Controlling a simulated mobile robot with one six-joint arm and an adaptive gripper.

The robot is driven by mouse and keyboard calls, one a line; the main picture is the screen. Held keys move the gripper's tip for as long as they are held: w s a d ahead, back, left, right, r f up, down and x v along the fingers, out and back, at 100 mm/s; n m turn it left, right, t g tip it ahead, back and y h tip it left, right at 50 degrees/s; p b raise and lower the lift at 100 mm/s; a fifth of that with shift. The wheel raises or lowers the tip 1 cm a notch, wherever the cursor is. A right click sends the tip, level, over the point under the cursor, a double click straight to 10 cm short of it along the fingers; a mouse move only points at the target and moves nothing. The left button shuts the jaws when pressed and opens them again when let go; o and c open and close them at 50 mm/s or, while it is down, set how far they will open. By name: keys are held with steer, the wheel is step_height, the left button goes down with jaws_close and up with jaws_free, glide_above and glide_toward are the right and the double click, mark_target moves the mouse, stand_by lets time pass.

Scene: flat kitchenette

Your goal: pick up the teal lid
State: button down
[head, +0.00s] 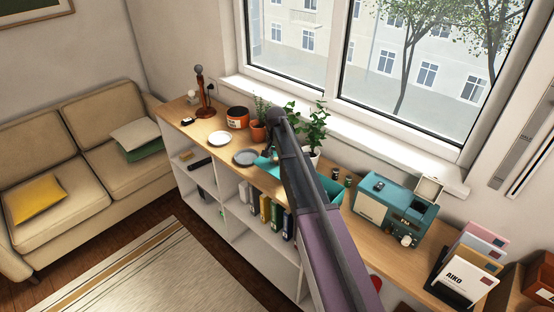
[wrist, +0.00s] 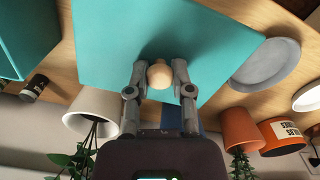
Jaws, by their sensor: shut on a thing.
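The teal lid (wrist: 130,35) fills the top middle of the wrist view, a flat panel with a round pale wooden knob (wrist: 160,75). My gripper (wrist: 160,78) is shut on the knob, with one finger on each side. In the head view a part of the lid (head: 266,162) shows beside the grey plate, and my arm hides the rest. I cannot tell whether the lid touches the counter. A teal box (head: 328,187) stands to the right of my arm; it also shows at the left edge of the wrist view (wrist: 22,35).
A grey plate (head: 245,158) lies by the lid, with a white plate (head: 219,138) farther left. Potted plants (head: 316,128) stand towards the window. Small dark jars (head: 348,181) and a teal machine (head: 395,208) stand to the right on the wooden counter (head: 205,124).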

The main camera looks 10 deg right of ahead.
mark_target(276, 158)
steer(key=shift+r+p, duration=1.7)
steer(key=shift+r, duration=0.4)
